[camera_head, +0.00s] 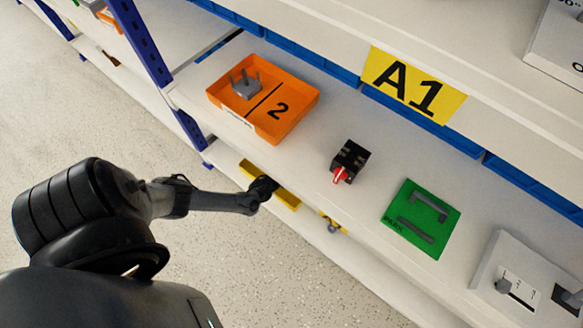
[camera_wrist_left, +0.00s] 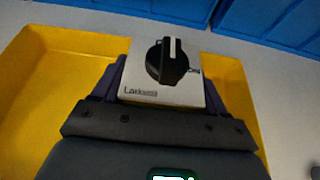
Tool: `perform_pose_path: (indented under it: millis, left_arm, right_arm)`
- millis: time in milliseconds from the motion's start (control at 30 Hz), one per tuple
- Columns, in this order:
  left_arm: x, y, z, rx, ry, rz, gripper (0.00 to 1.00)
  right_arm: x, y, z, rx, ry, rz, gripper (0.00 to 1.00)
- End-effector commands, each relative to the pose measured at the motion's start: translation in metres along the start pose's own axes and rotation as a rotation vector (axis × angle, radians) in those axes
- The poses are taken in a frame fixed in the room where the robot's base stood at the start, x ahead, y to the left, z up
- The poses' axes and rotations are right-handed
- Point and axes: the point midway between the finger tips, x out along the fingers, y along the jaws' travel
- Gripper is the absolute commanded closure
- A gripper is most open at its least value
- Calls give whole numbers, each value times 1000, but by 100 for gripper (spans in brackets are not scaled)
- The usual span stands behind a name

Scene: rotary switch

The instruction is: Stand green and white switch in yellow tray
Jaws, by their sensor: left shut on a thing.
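The white switch (camera_wrist_left: 155,91), with a round black knob with a white pointer, sits between the fingers of my left gripper (camera_wrist_left: 163,85) in the left wrist view. The gripper is shut on it. No green shows clearly on the switch. The yellow tray (camera_wrist_left: 28,82) spreads around and below it, and the switch overlaps the far rim in this view. I cannot tell whether it touches the tray. My right gripper is out of view.
The upper shelf holds an orange tray (camera_head: 300,110) with a grey part, a black and red switch (camera_head: 350,160), a green plate (camera_head: 422,218) and a white panel (camera_head: 505,278). Its front edge overhangs the lower shelf. Another yellow item (camera_head: 338,225) shows below it.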

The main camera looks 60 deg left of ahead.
Motion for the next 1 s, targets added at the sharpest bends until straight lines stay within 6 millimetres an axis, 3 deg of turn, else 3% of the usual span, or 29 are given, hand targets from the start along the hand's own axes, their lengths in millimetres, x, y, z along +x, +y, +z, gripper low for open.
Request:
perform_pose_path:
  millis: [100,533,567,700,1000]
  left_arm:
    - [6,0,-12,0,-2,1,66]
    - [6,0,-13,0,-1,1,66]
    - [6,0,-13,0,0,1,24]
    - [6,0,-13,0,0,1,3]
    - [5,0,-13,0,0,1,2]
  right_arm:
    - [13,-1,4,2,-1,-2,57]
    - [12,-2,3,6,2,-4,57]
    - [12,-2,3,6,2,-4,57]
    - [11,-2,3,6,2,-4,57]
    - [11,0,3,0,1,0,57]
